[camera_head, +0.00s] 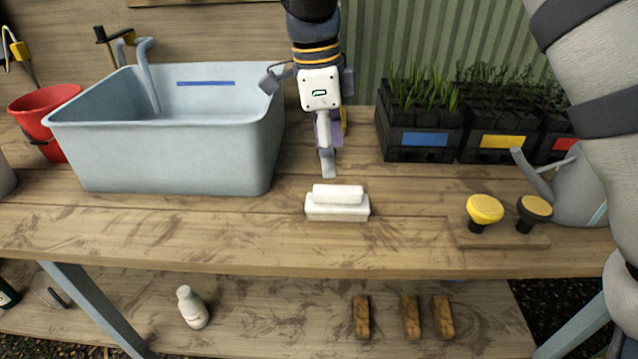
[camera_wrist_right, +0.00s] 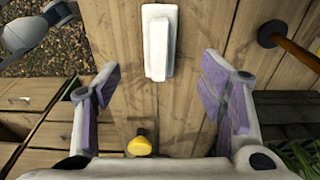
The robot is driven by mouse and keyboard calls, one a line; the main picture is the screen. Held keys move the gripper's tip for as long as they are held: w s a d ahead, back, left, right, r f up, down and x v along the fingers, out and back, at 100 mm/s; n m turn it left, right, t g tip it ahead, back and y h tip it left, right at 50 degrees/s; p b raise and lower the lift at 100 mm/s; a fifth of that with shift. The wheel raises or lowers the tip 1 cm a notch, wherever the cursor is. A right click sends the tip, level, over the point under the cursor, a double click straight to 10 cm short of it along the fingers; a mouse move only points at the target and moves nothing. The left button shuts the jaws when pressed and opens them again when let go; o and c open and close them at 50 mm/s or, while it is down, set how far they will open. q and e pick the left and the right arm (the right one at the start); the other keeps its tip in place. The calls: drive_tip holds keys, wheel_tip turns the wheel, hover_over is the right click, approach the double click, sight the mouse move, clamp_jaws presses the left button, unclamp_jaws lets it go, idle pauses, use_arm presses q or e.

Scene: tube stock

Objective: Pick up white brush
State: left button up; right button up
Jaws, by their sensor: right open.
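The white brush (camera_head: 337,203) lies flat on the wooden bench near its front edge, a block base with a narrower raised handle on top. In the right wrist view the white brush (camera_wrist_right: 158,42) shows at the top, ahead of the fingertips and roughly between their lines. My right gripper (camera_head: 327,165) hangs over the bench behind the brush, apart from it and seen nearly edge-on. In the wrist view my right gripper (camera_wrist_right: 163,72) is open, purple pads wide apart, with nothing between them. My left gripper is not in view.
A grey basin (camera_head: 175,155) stands left of the gripper, with a red bucket (camera_head: 45,110) beyond. Black seedling trays (camera_head: 420,145) stand at the back right. Yellow-topped knobs (camera_head: 485,210) and a grey watering can (camera_head: 578,190) are at the right. Bench around the brush is clear.

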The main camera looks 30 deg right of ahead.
sight(339, 187)
drive_tip(key=f, duration=0.1)
drive_tip(key=s+f, duration=0.1)
drive_tip(key=f, duration=0.2)
drive_tip(key=shift+s+d, duration=0.25)
drive_tip(key=shift+s, duration=0.1)
drive_tip(key=f, duration=0.4)
drive_tip(key=d+f, duration=0.1)
drive_tip(key=f, duration=0.1)
drive_tip(key=shift+w+d+f, duration=0.1)
drive_tip(key=shift+w+f, duration=0.2)
drive_tip(key=shift+f, duration=0.1)
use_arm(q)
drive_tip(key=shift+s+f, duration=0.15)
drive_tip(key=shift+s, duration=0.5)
use_arm(e)
drive_tip(key=c, duration=1.4)
drive_tip(key=shift+r, duration=0.1)
drive_tip(key=shift+c, duration=0.2)
